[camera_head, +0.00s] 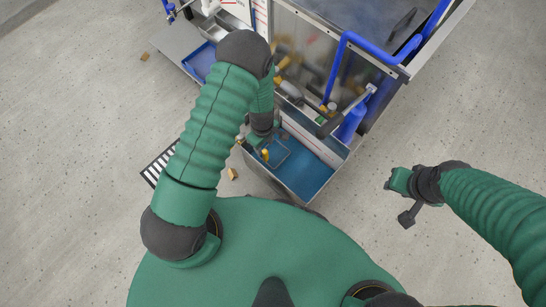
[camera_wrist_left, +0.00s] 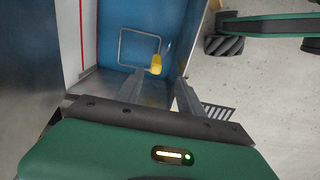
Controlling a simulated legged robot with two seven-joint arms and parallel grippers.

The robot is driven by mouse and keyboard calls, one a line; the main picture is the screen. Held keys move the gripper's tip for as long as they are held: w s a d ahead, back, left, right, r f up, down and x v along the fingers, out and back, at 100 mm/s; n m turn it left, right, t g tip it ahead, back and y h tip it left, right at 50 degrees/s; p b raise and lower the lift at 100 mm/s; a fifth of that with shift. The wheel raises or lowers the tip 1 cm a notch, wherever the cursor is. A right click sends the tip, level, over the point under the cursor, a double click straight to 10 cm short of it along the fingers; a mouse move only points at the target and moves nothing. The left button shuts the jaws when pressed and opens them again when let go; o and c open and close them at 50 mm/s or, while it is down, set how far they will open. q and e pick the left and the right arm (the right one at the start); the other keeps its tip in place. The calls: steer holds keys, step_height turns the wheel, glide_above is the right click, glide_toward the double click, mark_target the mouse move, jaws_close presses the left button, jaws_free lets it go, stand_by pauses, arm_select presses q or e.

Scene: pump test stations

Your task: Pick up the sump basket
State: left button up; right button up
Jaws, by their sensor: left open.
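The sump basket shows in the head view as a thin square outline (camera_head: 280,153) with a yellow grip (camera_head: 265,154), in the blue-floored sump tank (camera_head: 312,173). In the left wrist view the basket's wire frame (camera_wrist_left: 122,47) lies over the blue surface, and its yellow grip (camera_wrist_left: 156,64) sits just beyond my fingertips. My left gripper (camera_wrist_left: 158,82) is open and empty, with the yellow grip ahead between its finger lines. In the head view my left gripper (camera_head: 257,139) is beside the grip, partly hidden by my arm. My right gripper (camera_head: 405,206) hangs over bare floor; its jaw state is unclear.
A blue tray (camera_head: 200,62) is at the left. A striped floor grating (camera_head: 159,163) lies left. Floor at right is open.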

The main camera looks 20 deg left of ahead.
arm_select(q)
steer(key=f, duration=0.3)
steer(key=shift+a+f+b, duration=0.2)
steer(key=shift+a+b, duration=0.1)
steer(key=shift+b, duration=0.1)
steer(key=shift+d+f, duration=0.15)
steer(key=shift+f, duration=0.1)
steer(key=f+b, duration=0.2)
steer(key=w+f+b, duration=0.1)
steer(key=f+b, duration=0.1)
steer(key=shift+d+f, duration=0.1)
steer(key=shift+d, duration=0.05)
steer(key=shift+f, duration=0.3)
steer(key=shift+a+r, duration=0.15)
steer(key=shift+a, duration=0.05)
steer(key=shift+d, duration=0.15)
steer(key=c, duration=0.9)
jaws_close()
arm_select(e)
steer(key=x, duration=0.2)
steer(key=s+x, duration=0.1)
steer(key=x, duration=0.2)
steer(key=shift+s+a+f, duration=0.1)
steer(key=shift+f, duration=0.25)
